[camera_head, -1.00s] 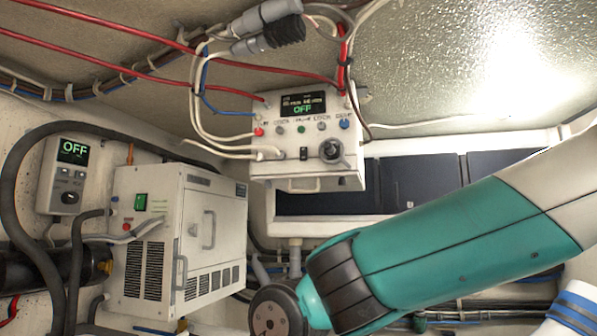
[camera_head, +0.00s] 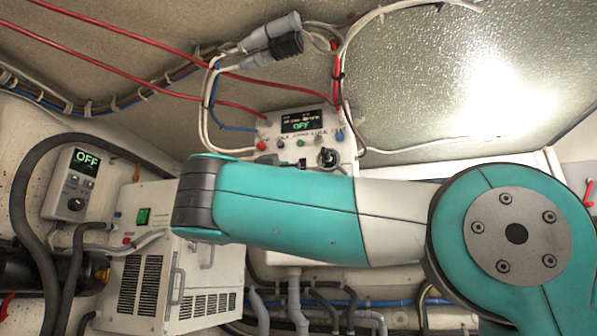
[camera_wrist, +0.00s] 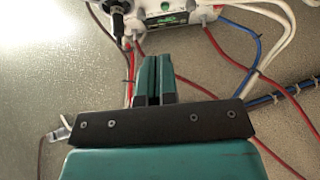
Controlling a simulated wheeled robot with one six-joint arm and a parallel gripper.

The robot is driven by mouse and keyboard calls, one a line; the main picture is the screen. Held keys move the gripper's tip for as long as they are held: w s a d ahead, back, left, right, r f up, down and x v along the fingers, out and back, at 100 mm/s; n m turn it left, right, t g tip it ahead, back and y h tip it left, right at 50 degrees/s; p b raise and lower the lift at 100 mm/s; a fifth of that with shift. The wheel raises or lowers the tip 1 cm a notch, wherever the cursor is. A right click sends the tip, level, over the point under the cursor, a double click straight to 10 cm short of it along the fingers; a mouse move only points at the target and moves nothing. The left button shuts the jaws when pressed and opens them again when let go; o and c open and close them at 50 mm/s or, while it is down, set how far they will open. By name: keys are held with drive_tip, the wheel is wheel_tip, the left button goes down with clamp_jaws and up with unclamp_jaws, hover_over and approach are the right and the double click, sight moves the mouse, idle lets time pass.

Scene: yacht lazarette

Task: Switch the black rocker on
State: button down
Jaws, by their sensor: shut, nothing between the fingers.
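The white control box (camera_head: 262,140) hangs at the back under the ceiling. Its dark display (camera_head: 302,122) reads OFF in green. Below it are a row of coloured buttons, a black round knob (camera_head: 328,157) and a small black rocker (camera_head: 302,163) at the panel's lower edge, close above my arm, which hides the box's lower part. In the wrist view, the box (camera_wrist: 185,28) shows at the top edge, and the rocker cannot be made out. My gripper (camera_wrist: 153,62) is shut and empty, its teal fingers pointing toward the box, apart from it. The head view does not show the fingers.
A second white controller (camera_head: 60,190) at left also reads OFF. Red, blue and white cables (camera_head: 205,115) run around the box, and several lie near my gripper in the wrist view.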

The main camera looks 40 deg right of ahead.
sight(302, 164)
drive_tip(key=p+x, duration=0.3)
drive_tip(key=x, duration=0.1)
drive_tip(key=f+p+x, duration=0.1)
drive_tip(key=p+x, duration=0.3)
drive_tip(key=w+d+f+p+x, duration=0.1)
drive_tip(key=p+x, duration=0.2)
drive_tip(key=x, duration=0.1)
drive_tip(key=shift+w+d+r, duration=0.1)
drive_tip(key=shift+d+r, duration=0.15)
drive_tip(key=shift+w+d+f, duration=0.15)
drive_tip(key=shift+w+d, duration=0.05)
drive_tip(key=shift+d, duration=0.05)
drive_tip(key=shift+f, duration=0.1)
